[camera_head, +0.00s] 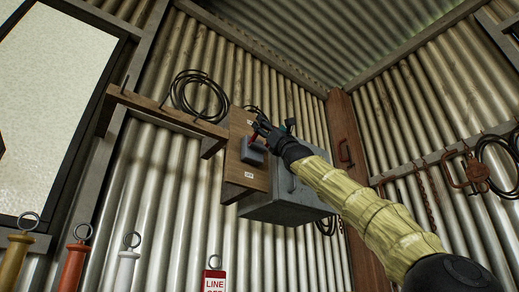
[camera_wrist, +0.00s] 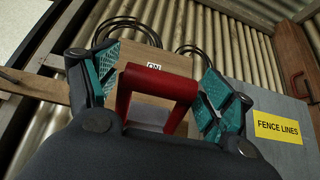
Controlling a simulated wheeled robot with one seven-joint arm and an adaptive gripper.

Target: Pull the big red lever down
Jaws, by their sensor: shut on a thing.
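The big red lever (camera_wrist: 160,84) has a squared, U-shaped handle and shows large in the wrist view. It stands on a wooden board (camera_head: 236,170) on the wall, near the ON label (camera_wrist: 153,67) at the board's upper part. An OFF label (camera_head: 249,174) shows lower on the board. My gripper (camera_head: 260,130) is at the upper part of the board and is shut on the lever handle. In the wrist view its teal-padded fingers (camera_wrist: 160,80) stand on both sides of the handle. My gripper mostly hides the lever in the head view.
A grey metal box (camera_head: 285,202) is just right of the board, with a yellow FENCE LINES label (camera_wrist: 278,129). A wooden shelf rail (camera_head: 165,117) and a coiled black cable (camera_head: 200,95) are at left. Tools with ringed handles (camera_head: 75,262) stand at lower left.

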